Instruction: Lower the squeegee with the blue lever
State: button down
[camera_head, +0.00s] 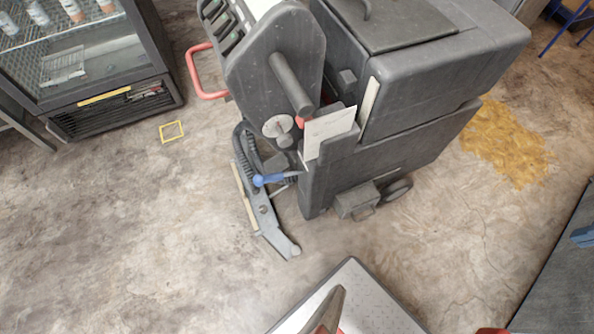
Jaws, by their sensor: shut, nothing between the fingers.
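A grey floor-scrubbing machine (345,130) stands in the upper middle. The blue lever (268,180) sticks out to the left from the machine's lower end, roughly level, with a blue knob at its tip. The squeegee (275,232), a long dark grey bar with a pale strip along its edge, sits at that end below the lever. I cannot tell whether the squeegee touches the floor. My gripper is not in view; only parts that seem to be my own body show at the bottom edge, apart from the lever.
A yellow-brown spill (507,145) lies right of the machine. A dark surface (560,275) fills the lower right. The floor at lower left is clear.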

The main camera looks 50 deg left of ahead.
aim_at(259, 180)
jog(key=z, duration=0.05)
jog(key=k, duration=0.9)
jog(key=u, duration=1.85)
